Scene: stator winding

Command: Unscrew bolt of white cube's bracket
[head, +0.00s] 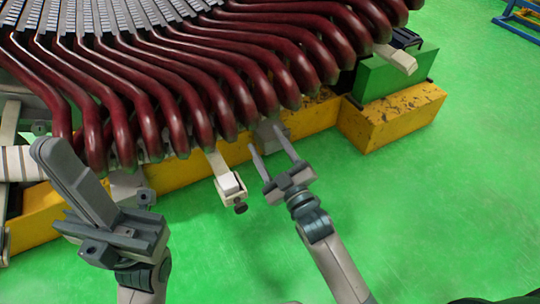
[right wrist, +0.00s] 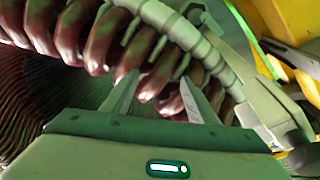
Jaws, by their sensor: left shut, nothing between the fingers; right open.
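In the head view a white cube (head: 229,184) sits in a small pale bracket at the end of a flat bar that comes out from under the dark red coils. A dark bolt (head: 240,208) shows at the bracket's lower end. My right gripper (head: 269,141) is open and empty, to the right of the cube and apart from it, its two fingers pointing up toward the coils. The right wrist view shows its fingers (right wrist: 155,92) spread with nothing between them. My left gripper (head: 42,148) is shut and empty at the left, clear of the cube and bolt.
The stator's dark red coils (head: 190,105) fill the top left. Yellow beams (head: 395,113) run below them, and a green block (head: 397,72) rests on the right one. A blue frame (head: 520,15) stands at the top right. The green floor (head: 450,210) is clear.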

